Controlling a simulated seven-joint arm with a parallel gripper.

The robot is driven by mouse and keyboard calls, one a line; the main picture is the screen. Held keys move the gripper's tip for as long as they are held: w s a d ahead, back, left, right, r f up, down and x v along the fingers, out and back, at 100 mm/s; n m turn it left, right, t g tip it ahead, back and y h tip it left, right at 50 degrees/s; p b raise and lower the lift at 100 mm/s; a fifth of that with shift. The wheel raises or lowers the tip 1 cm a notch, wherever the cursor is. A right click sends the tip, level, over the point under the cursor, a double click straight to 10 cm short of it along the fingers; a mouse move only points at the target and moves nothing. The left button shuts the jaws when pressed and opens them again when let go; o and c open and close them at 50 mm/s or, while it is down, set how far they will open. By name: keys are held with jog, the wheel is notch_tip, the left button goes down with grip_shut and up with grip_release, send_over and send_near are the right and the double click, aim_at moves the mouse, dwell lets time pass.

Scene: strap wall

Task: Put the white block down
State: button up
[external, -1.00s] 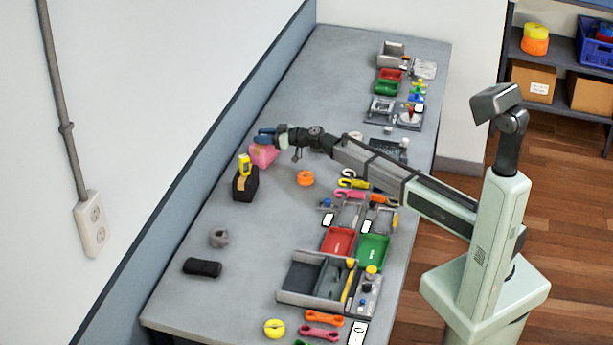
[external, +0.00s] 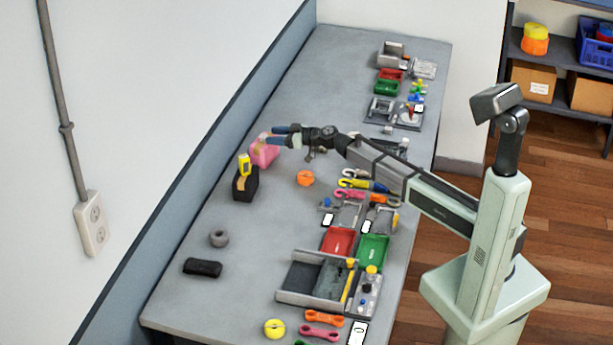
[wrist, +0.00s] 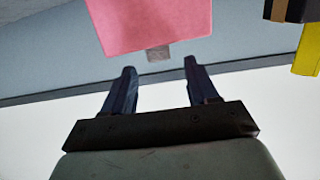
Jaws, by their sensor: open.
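A small pale grey-white block (external: 262,136), likely the white block, is at the top of the pink box (external: 265,155). In the wrist view the block (wrist: 158,53) shows at the edge of the pink box (wrist: 150,22), just beyond my fingertips and between their lines. I cannot tell exactly how it rests there. My gripper (external: 273,135) is open, with its two blue fingers apart, close to the block on its right side. In the wrist view the space between the fingers of my gripper (wrist: 160,67) is empty.
A black box (external: 246,187) with a yellow item (external: 244,165) on it stands left of the pink box. An orange ring-like item (external: 305,178) lies to the right. Trays and tools line the table's right side. The wall runs along the left edge.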

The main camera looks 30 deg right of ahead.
jog(key=v, duration=0.7)
